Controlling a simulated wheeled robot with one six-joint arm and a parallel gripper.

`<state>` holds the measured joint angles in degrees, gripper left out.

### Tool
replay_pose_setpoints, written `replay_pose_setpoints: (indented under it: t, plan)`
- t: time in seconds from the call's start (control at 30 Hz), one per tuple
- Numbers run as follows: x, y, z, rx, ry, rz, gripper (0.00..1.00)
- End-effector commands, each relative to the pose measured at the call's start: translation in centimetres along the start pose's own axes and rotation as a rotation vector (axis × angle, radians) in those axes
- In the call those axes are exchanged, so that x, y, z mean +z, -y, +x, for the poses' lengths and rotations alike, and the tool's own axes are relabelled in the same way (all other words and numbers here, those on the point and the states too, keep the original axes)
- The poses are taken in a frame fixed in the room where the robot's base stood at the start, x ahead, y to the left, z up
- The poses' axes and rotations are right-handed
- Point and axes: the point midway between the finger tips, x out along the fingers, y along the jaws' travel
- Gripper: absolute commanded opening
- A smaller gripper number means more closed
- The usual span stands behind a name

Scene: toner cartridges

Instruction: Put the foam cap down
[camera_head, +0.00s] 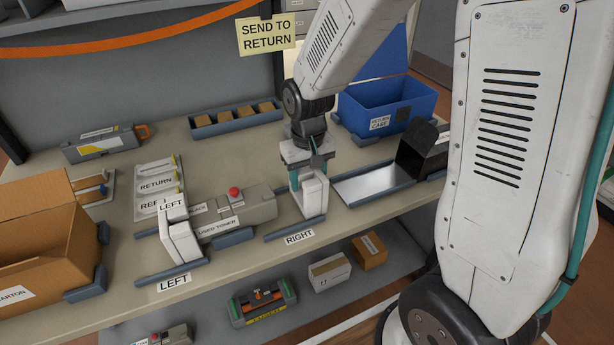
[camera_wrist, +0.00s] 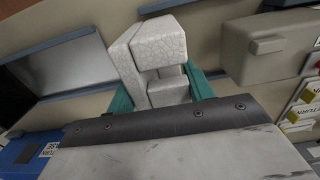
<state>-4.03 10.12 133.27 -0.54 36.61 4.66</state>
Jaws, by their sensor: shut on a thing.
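My gripper (camera_head: 308,182) is shut on a white foam cap (camera_head: 314,198), with a teal finger on either side. The cap is upright at the spot marked RIGHT (camera_head: 299,238), above or between the blue rails. I cannot tell whether it touches the table. In the wrist view the cap (camera_wrist: 155,52) shows a pale, cracked-looking texture and a notched shape between the teal fingers (camera_wrist: 162,92). Another white foam cap (camera_head: 181,242) stands at the spot marked LEFT (camera_head: 174,282). A grey used toner cartridge (camera_head: 252,203) with a red knob lies between the two spots.
An open cardboard carton (camera_head: 40,255) stands at the left. A silver tray (camera_head: 372,184) and an open black box (camera_head: 425,150) lie right of my gripper. A blue case (camera_head: 385,100) stands behind. A lower shelf (camera_head: 215,320) holds boxes and another cartridge.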

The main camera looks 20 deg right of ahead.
Motion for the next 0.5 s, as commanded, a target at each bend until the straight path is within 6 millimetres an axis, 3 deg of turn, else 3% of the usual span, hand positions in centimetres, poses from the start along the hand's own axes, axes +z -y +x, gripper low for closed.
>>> replay_pose_setpoints:
  t: [0.1, 0.13, 0.2, 0.5]
  plan:
    - [0.01, 0.08, 0.29, 0.000, 0.001, -0.001, 0.30]
    - [0.00, 0.10, 0.33, 0.000, 0.000, -0.002, 0.55]
    - [0.00, 0.13, 0.29, 0.000, 0.000, -0.002, 0.74]
    - [-0.01, 0.19, 0.16, 0.000, 0.000, -0.003, 0.74]
